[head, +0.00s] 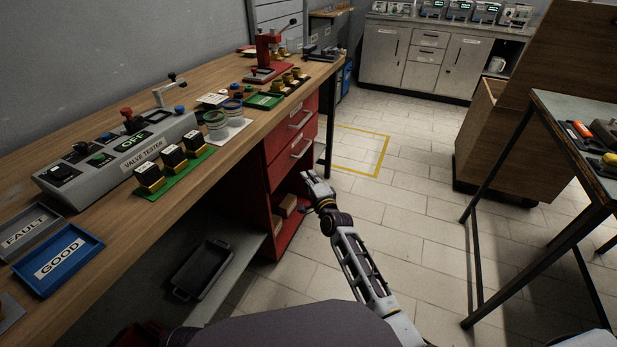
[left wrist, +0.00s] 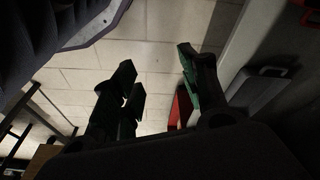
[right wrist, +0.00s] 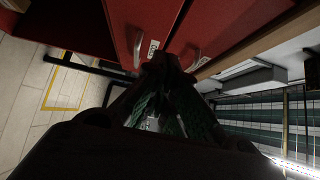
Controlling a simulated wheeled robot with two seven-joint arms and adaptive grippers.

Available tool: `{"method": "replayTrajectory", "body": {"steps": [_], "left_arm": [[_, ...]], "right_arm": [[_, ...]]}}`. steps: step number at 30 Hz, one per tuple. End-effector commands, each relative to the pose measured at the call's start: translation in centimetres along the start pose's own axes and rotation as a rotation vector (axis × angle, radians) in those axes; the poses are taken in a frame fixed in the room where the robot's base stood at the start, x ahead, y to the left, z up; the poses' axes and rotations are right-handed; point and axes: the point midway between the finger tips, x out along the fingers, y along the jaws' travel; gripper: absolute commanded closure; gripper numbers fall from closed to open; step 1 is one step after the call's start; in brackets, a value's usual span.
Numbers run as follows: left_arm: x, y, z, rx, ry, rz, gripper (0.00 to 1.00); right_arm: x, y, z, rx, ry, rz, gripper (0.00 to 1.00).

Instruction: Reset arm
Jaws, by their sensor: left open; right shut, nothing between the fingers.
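My right arm reaches forward over the tiled floor in the head view. Its gripper (head: 309,181) is beside the red drawer cabinet, below the bench top. In the right wrist view its fingers (right wrist: 160,62) are shut with nothing between them, with the red drawer fronts just beyond. My left gripper (left wrist: 160,80) shows in its own wrist view, its fingers spread wide and empty above the floor. In the head view I cannot make out the left gripper's fingers; only a dark part of my body shows at the bottom edge.
A wooden workbench (head: 55,215) runs along the left with the valve tester (head: 120,155), a blue GOOD tray (head: 58,260) and a grey FAULT tray (head: 27,231). The red cabinet (head: 292,145) stands under it. A dark-legged table (head: 555,115) is at right. Tiled floor between is clear.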

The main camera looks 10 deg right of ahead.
Motion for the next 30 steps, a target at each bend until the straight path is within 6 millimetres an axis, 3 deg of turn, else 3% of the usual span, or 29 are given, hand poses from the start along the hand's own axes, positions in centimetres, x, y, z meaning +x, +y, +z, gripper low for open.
{"method": "replayTrajectory", "body": {"steps": [14, 20, 30], "left_arm": [[-0.5, -0.1, -0.1, -0.001, 0.0, -0.002, 0.56], [-1.5, -0.5, -0.5, -0.004, 0.009, -0.013, 0.56], [-3.9, -1.5, -1.4, -0.01, 0.024, -0.036, 0.56]], "right_arm": [[-1.0, 0.8, 0.3, -0.055, -0.021, 0.039, 1.0], [-3.7, 2.6, 1.1, -0.201, -0.08, 0.138, 1.0], [-10.8, 6.2, 2.0, -0.524, -0.23, 0.354, 1.0]]}}
